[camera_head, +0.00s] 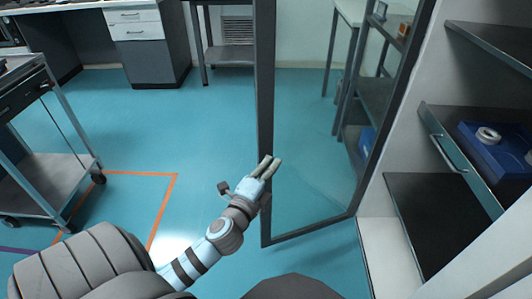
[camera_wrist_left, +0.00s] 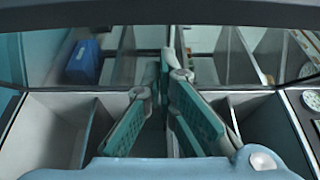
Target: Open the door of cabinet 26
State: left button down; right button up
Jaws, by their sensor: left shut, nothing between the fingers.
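The cabinet (camera_head: 400,240) is on the right of the head view, and no number on it is legible. Its glass door with a dark frame (camera_head: 264,90) stands swung open, and the shelves inside are exposed. My left gripper (camera_head: 271,166) is at the door's free upright edge, low down, with its fingers shut and empty. I cannot tell whether it touches the frame. In the left wrist view the fingers (camera_wrist_left: 165,80) are in front of a dark frame bar and glass. My right gripper is not in view.
A pulled-out shelf or drawer with a handle (camera_head: 447,153) holds a blue box (camera_head: 495,150) inside the cabinet. A metal cart (camera_head: 60,175) stands at the left. A grey-and-white drawer unit (camera_head: 140,45) is at the back.

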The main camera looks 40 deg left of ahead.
aim_at(273, 144)
pick_arm(q)
jog(key=w+a, duration=0.1)
jog(key=a, duration=0.1)
jog(key=w+a+b, duration=0.1)
jog(key=w, duration=0.1)
jog(key=shift+a, duration=0.35)
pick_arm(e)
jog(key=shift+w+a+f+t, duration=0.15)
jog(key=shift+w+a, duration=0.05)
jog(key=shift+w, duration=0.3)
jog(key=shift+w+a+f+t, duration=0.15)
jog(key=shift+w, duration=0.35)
pick_arm(q)
jog(key=shift+a+f, duration=0.1)
